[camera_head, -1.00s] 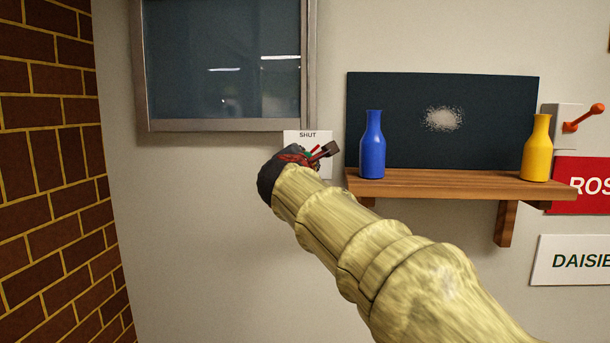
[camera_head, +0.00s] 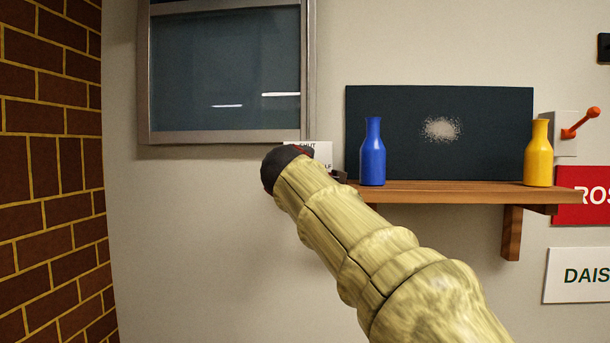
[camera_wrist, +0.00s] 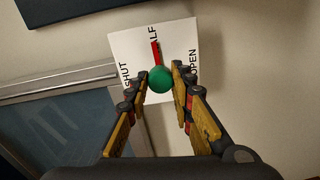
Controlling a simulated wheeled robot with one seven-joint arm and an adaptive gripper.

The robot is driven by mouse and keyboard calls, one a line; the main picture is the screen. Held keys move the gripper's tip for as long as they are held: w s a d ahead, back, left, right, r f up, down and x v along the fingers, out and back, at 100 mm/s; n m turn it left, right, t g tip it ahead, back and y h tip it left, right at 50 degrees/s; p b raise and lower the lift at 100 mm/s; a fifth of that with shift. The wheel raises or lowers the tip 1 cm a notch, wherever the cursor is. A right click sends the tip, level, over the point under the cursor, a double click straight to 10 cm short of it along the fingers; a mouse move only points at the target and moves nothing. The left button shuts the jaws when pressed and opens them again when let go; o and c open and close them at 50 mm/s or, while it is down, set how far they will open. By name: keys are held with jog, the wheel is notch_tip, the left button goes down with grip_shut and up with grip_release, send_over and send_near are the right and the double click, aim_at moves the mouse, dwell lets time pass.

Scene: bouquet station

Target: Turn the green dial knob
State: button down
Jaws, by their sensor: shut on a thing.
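The green dial knob (camera_wrist: 161,79) is round and sits on a white plate (camera_wrist: 134,46) marked SHUT, "ALF" with its first letter covered, and OPEN. Its red pointer (camera_wrist: 156,54) points at the middle word in the wrist view. My gripper (camera_wrist: 160,81) has one fingertip on each side of the knob and is shut on it. In the head view my arm hides the knob and most of the gripper; part of the plate (camera_head: 322,155) shows above.
A window (camera_head: 225,75) is at upper left. A wooden shelf (camera_head: 450,191) to the right holds a blue vase (camera_head: 372,152) and a yellow vase (camera_head: 538,153) before a dark panel (camera_head: 485,110). An orange lever (camera_head: 580,123) and signs are farther right. A brick wall (camera_head: 50,170) borders the left.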

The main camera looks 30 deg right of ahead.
jog(key=shift+f, duration=0.1)
dwell(0.4)
jog(key=c, duration=1.5)
grip_release()
jog(key=shift+c, duration=0.2)
jog(key=v, duration=1.2)
jog(key=shift+m, duration=0.4)
